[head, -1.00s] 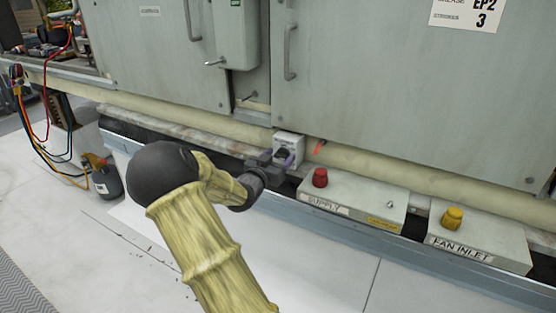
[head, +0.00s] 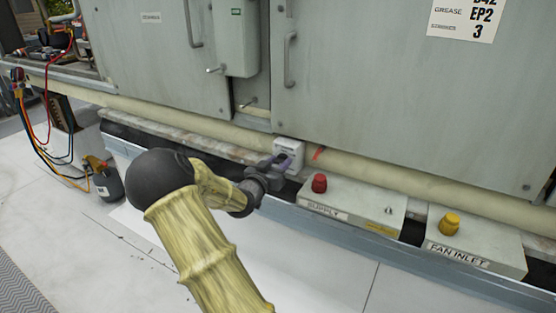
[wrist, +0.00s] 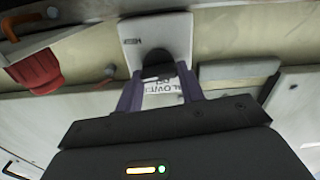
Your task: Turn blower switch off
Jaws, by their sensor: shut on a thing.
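The blower switch is a small white box (head: 292,148) mounted low on the unit, below the pale pipe. In the wrist view the white box (wrist: 178,30) carries a label, partly hidden, that reads something like "BLOWER". Its black knob (wrist: 163,70) stands between the two purple fingers. My gripper (wrist: 160,84) is shut on the knob, one finger on each side. In the head view my gripper (head: 280,162) reaches the box from the lower left, and its fingers hide the knob there. The knob's exact pointing direction is unclear.
To the right are a grey SUPPLY box (head: 355,205) with a red knob (head: 319,183) and a FAN INLET box (head: 475,250) with a yellow knob (head: 449,224). Grey cabinet doors (head: 400,100) with handles rise above. Hoses (head: 40,130) hang at left. The white floor in front is clear.

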